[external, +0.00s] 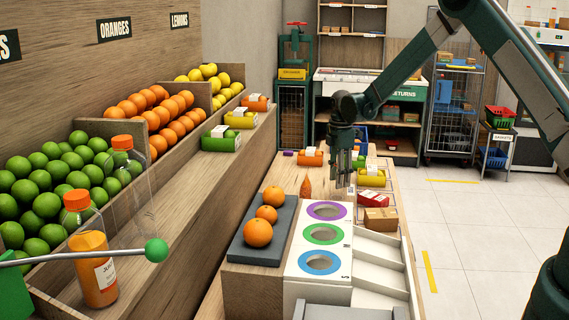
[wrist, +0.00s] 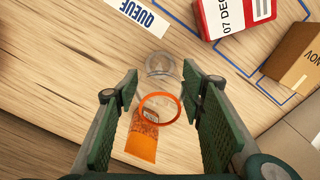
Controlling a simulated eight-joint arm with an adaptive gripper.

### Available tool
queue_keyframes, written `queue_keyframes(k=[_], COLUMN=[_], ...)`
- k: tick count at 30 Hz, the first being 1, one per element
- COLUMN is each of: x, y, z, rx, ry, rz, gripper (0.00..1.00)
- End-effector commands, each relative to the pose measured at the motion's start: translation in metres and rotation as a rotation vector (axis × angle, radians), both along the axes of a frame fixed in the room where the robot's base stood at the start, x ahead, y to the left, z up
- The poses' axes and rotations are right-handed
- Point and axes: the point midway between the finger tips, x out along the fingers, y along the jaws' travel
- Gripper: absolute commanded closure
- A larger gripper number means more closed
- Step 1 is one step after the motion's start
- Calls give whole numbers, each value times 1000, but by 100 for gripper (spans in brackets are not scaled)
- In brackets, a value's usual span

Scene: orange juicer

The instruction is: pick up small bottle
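My gripper (external: 342,180) points down over the far part of the work table. In the wrist view my gripper (wrist: 160,78) is open, with one green finger on each side. Between and below the fingers is a small clear bottle (wrist: 164,66) with an orange ring (wrist: 160,108) and an orange printed patch (wrist: 142,143). Neither finger visibly touches it. I cannot tell its exact height or tilt. In the external view I cannot make out the bottle near my gripper.
A red box (wrist: 232,14) and a brown box (wrist: 296,58) lie right of the bottle. Oranges (external: 258,233) sit on a grey tray beside the ringed panel (external: 325,236). A juice bottle (external: 92,262) and a clear bottle (external: 124,165) stand at the left shelf.

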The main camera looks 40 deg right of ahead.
Motion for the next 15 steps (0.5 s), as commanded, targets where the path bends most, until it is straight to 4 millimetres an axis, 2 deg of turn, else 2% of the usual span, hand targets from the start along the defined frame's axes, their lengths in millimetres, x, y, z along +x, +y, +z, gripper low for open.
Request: queue_keyframes(k=[1,3,15], x=[0,0,0], y=[0,0,0], z=[0,0,2], rx=[0,0,0], ry=[0,0,0], rz=[0,0,0], gripper=[68,75,75])
